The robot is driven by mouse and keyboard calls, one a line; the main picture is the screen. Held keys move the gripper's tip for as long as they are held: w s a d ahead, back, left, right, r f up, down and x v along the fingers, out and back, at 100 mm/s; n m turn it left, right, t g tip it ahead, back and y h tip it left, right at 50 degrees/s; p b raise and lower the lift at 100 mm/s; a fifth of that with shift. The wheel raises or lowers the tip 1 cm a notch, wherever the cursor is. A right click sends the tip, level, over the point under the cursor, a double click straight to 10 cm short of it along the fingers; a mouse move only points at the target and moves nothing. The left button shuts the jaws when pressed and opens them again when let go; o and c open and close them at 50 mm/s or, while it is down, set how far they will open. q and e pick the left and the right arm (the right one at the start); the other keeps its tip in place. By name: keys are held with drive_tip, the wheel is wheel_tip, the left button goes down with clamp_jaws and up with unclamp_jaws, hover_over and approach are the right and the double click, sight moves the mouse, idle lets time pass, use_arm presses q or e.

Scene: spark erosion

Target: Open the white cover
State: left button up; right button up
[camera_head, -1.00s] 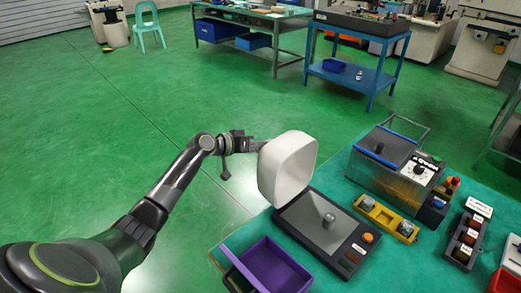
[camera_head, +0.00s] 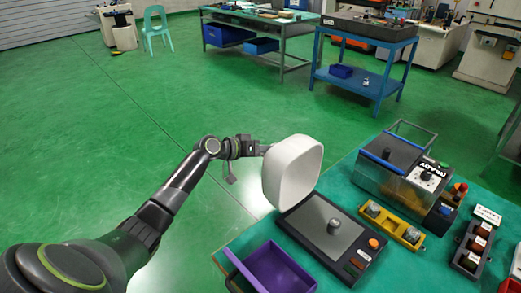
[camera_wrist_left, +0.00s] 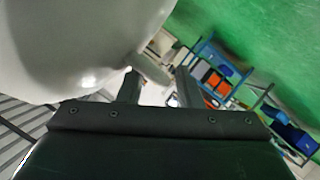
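The white cover (camera_head: 291,172) stands raised, roughly upright, along the far left edge of the dark device (camera_head: 325,229). The device's grey plate and knob (camera_head: 333,227) are uncovered. My left gripper (camera_head: 262,149) is on the far left side of the cover, close to its outer face; its tips are partly hidden there. In the left wrist view the cover fills the upper left. A pale tab (camera_wrist_left: 149,68) juts from it near my two fingers (camera_wrist_left: 158,88), which stand apart with a gap between them. Whether they touch the tab is unclear. My right gripper is out of view.
A purple bin (camera_head: 274,270) stands in front of the device on the green table. To the right are a yellow holder (camera_head: 392,226), a clear-walled box (camera_head: 395,175) and several small dark blocks. Open green floor (camera_head: 100,140) lies left of the table.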

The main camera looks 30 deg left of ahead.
use_arm(q)
drive_tip(key=shift+s+a+r, duration=0.2)
drive_tip(key=shift+s+a, duration=0.2)
drive_tip(key=b+v, duration=0.2)
drive_tip(key=v, duration=1.4)
drive_tip(key=shift+b, duration=0.35)
drive_tip(key=shift+s+d, duration=0.1)
drive_tip(key=shift+s, duration=0.05)
drive_tip(key=shift+c, duration=0.2)
